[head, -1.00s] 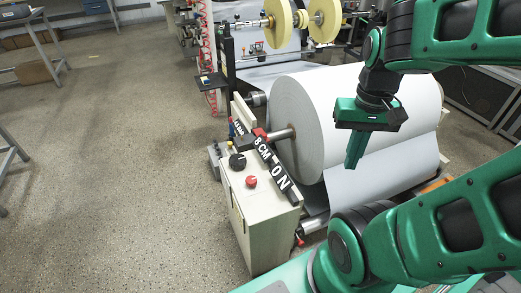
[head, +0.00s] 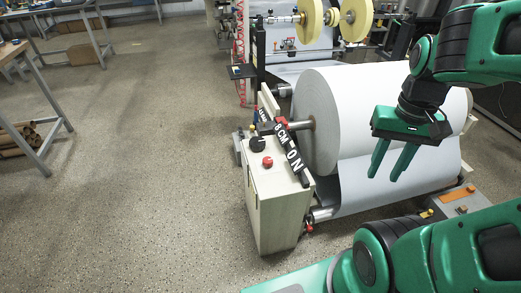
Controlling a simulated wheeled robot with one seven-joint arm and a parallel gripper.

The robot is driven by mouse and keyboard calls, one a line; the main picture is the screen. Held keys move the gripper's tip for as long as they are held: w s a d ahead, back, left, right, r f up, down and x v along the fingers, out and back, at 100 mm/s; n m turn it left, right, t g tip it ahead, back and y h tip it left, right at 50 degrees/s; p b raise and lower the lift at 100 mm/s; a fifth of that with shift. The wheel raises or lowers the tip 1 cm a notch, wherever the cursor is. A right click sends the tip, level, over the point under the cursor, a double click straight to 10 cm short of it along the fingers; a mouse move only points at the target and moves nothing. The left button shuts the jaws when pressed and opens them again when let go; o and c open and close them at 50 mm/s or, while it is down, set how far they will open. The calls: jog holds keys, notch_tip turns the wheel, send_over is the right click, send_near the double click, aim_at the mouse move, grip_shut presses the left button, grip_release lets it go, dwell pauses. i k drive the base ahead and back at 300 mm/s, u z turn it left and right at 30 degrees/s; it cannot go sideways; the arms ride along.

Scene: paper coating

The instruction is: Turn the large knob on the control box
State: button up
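The control box (head: 278,205) is a pale cabinet standing on the floor in front of the paper roll. On its top are a large black knob (head: 257,144) and a smaller red knob (head: 268,162). The black knob lies farther back and to the left of the red one. My gripper (head: 386,174) hangs to the right of the box, in front of the paper roll and well apart from both knobs. Its two green fingers point down with a gap between them, and nothing is in it.
A large white paper roll (head: 336,100) on a shaft is right of and behind the box. A black bar with white lettering (head: 292,155) leans along the box's right edge. Yellow reels (head: 311,25) are at the back. The floor left of the box is clear.

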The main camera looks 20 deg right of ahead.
aim_at(256, 143)
jog(key=k, duration=0.95)
jog(key=u, duration=0.4)
jog(key=i, duration=2.1)
jog(key=z, duration=0.55)
